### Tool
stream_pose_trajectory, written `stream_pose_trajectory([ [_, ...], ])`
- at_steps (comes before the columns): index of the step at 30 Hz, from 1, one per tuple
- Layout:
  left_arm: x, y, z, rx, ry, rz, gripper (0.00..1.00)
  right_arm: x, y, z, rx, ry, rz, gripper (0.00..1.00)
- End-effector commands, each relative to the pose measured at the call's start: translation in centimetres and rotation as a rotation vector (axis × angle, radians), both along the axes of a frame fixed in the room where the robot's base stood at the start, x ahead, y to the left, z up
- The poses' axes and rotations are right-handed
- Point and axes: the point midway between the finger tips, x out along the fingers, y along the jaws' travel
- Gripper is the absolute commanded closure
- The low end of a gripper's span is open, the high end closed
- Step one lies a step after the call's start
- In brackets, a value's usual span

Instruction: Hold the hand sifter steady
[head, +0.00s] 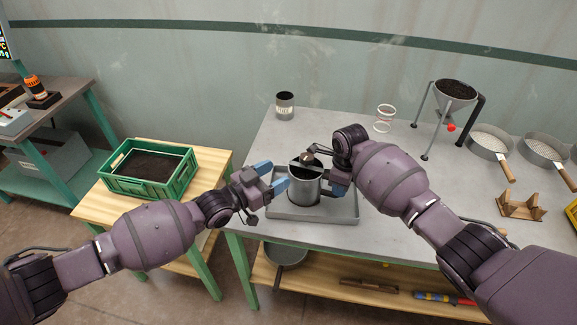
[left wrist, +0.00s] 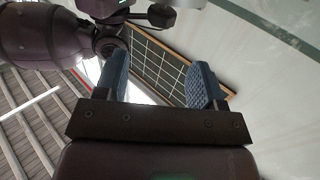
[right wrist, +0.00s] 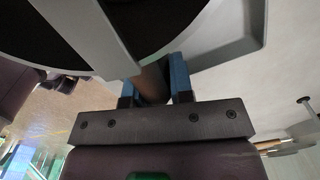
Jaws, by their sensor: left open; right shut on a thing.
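The hand sifter (head: 304,190) is a grey metal cup with a crossbar and a small crank knob on top. It is upright over the grey tray (head: 340,216); I cannot tell whether it touches the tray. My right gripper (head: 338,189) is shut on its handle at the right side. The right wrist view shows the brown handle (right wrist: 153,80) between the blue fingers, and the sifter's bar (right wrist: 105,35) over dark contents. My left gripper (head: 272,177) is open and empty just left of the sifter, fingers pointing at it. The left wrist view shows the fingers apart.
A green crate (head: 183,178) of dark soil stands on the wooden table at left. A grey can (head: 285,106) is at the back of the bench. A funnel on a stand (head: 456,99), round sieves (head: 489,143) and a wooden rest (head: 521,207) are at right.

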Motion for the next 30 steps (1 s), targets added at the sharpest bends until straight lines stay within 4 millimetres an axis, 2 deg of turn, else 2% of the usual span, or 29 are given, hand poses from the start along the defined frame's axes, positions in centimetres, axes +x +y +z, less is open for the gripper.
stream_pose_trajectory([
  [3, -1.0, 1.2, 0.0, -0.001, 0.001, 0.001, 0.37, 0.0, -0.1, 0.0, -0.001, 0.000, -0.001, 1.00],
  [9, -1.7, 2.0, 0.0, -0.001, -0.001, 0.000, 0.37, 0.0, 0.0, 0.0, -0.001, 0.001, -0.001, 1.00],
  [25, -1.7, 2.1, 0.0, 0.000, 0.000, 0.000, 0.37, 0.0, 0.0, 0.0, -0.001, 0.000, -0.001, 1.00],
  [30, -2.6, 1.7, -1.0, -0.021, 0.025, 0.008, 0.37, 0.0, 0.0, 0.0, -0.001, 0.000, -0.001, 1.00],
])
